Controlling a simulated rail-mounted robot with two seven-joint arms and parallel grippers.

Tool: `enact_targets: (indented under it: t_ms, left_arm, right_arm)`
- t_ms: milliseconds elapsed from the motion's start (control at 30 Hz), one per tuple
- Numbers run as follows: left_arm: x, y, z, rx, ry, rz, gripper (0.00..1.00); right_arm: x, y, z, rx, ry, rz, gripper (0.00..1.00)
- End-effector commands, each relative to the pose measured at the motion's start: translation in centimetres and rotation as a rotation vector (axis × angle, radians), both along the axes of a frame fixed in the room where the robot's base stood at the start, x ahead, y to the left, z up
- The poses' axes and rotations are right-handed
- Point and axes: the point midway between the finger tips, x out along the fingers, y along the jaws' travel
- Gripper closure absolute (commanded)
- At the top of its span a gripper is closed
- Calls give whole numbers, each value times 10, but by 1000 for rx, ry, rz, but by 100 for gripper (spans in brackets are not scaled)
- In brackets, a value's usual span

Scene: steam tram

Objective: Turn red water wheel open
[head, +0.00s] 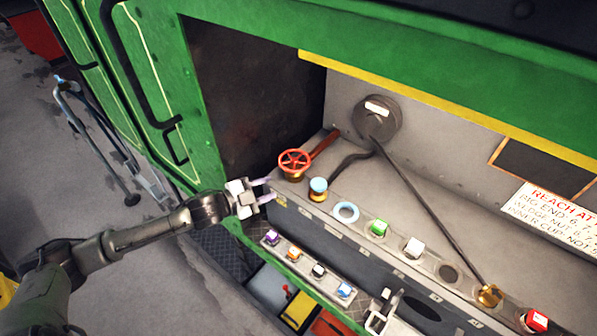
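The red water wheel (294,161) is a small spoked handwheel on a brass fitting, at the left end of the grey ledge inside the green tram body. My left gripper (271,189) is just below and left of the wheel in the picture. Its two pale fingers are spread apart with nothing between them, and they point right. They look apart from the wheel. What seems to be my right gripper (381,313) shows partly at the bottom edge, away from the wheel; its fingers are not clear.
A blue-topped brass valve (318,188) and a pale blue ring (346,212) stand right of the wheel. A brown-red lever (325,142) lies close behind it. A long dark rod (430,205) slants across the ledge. A lower strip (306,268) carries several coloured knobs.

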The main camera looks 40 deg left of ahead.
Motion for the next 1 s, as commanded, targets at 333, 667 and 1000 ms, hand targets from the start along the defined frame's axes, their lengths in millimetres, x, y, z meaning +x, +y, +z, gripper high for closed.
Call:
enact_targets:
  t_ms: [333, 667, 1000]
  left_arm:
    - [6, 24, -16, 239, 40, 118, 64]
    - [39, 19, -21, 240, 39, 120, 64]
    - [88, 10, -31, 239, 39, 117, 64]
  right_arm:
    - [0, -2, 1, -7, 0, 4, 57]
    - [0, -2, 8, -7, 0, 4, 57]
    - [0, -1, 18, -3, 1, 1, 57]
